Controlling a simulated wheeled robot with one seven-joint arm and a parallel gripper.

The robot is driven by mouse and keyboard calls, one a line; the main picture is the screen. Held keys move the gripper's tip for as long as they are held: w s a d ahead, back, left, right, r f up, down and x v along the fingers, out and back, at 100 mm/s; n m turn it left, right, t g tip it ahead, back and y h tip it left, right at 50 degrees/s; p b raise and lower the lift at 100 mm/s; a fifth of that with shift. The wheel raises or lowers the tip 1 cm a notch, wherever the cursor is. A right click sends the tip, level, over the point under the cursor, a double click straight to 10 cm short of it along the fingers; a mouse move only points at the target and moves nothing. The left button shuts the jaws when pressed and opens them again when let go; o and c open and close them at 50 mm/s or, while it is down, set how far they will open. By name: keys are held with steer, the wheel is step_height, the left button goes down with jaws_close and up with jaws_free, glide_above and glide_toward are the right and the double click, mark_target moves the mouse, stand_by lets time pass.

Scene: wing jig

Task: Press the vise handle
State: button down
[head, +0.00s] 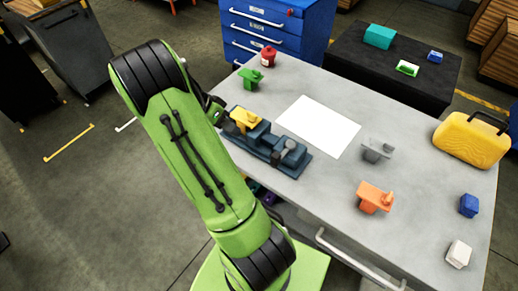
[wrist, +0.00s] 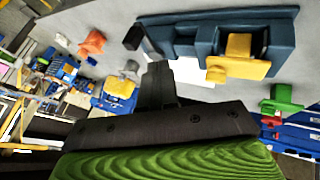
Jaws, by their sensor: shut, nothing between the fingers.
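The dark blue vise (head: 262,143) lies along the left edge of the grey table in the head view, with a yellow part (head: 243,118) seated in its left end. It also fills the top of the wrist view (wrist: 187,38), with the yellow part (wrist: 240,52) in it. A black end piece (wrist: 133,38), seemingly the handle, sticks out at the vise's left end there. My gripper (wrist: 158,72) is shut and empty, apart from the vise. In the head view my arm hides most of the gripper, beside the vise's left end.
A white sheet (head: 318,125) lies behind the vise. A green part (head: 250,78) and a red container (head: 268,56) stand left; grey (head: 377,150) and orange (head: 374,197) parts stand right. A yellow case (head: 470,138) sits at the right edge. The table between is clear.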

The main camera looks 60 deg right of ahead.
steer(key=s+d+f+b, duration=0.1)
steer(key=s+d+f, duration=0.1)
steer(key=s+f, duration=0.6)
steer(key=shift+s+d, duration=0.15)
steer(key=shift+s, duration=0.4)
steer(key=shift+b, duration=0.35)
